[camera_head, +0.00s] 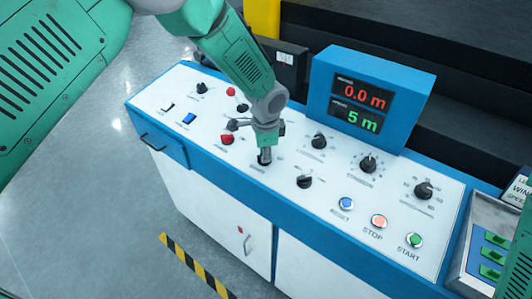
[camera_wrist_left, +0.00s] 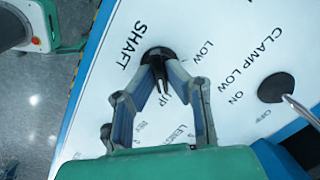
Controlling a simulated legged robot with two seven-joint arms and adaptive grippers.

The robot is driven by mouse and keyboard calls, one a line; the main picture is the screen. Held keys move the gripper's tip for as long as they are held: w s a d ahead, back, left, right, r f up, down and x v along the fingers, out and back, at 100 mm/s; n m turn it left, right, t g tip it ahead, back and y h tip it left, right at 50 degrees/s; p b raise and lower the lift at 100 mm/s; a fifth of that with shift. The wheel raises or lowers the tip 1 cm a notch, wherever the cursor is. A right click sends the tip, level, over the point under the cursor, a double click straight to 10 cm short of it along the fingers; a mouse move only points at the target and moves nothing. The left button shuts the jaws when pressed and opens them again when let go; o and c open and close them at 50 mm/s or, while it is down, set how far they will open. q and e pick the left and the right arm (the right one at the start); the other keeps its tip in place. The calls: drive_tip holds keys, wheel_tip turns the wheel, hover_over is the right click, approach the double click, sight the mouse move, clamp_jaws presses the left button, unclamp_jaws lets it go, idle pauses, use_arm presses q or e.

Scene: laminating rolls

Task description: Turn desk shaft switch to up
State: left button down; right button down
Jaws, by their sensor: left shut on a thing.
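The desk shaft switch (camera_wrist_left: 158,54) is a black rotary knob with a narrow grip bar, on the white panel beside the printed word SHAFT. In the wrist view its bar points down the picture, towards the UP label. My left gripper (camera_wrist_left: 160,70) is shut on this knob, with one finger on each side of the bar. In the head view my left gripper (camera_head: 264,155) reaches down onto the middle of the panel and hides most of the knob. My right gripper is not in view.
The white panel (camera_head: 330,205) carries other black knobs (camera_head: 305,182), red knobs (camera_head: 227,139) and push buttons (camera_head: 378,221) close around. A blue display box (camera_head: 325,88) stands at the back. In the wrist view the clamp knob (camera_wrist_left: 276,87) is to the right.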

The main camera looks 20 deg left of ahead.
use_arm(q)
drive_tip(key=shift+s+a+f, duration=0.15)
drive_tip(key=shift+s+f, duration=0.2)
drive_tip(key=shift+f, duration=0.05)
drive_tip(key=c, duration=1.7)
unclamp_jaws()
drive_tip(key=shift+o, duration=0.4)
drive_tip(key=shift+w, duration=0.15)
drive_tip(key=shift+w+a, duration=0.1)
drive_tip(key=shift+w, duration=0.05)
drive_tip(key=shift+r, duration=0.5)
wheel_tip(320, 180, up, 11)
drive_tip(key=s, duration=0.1)
drive_tip(key=shift+d, duration=0.4)
drive_tip(key=shift+s, duration=0.1)
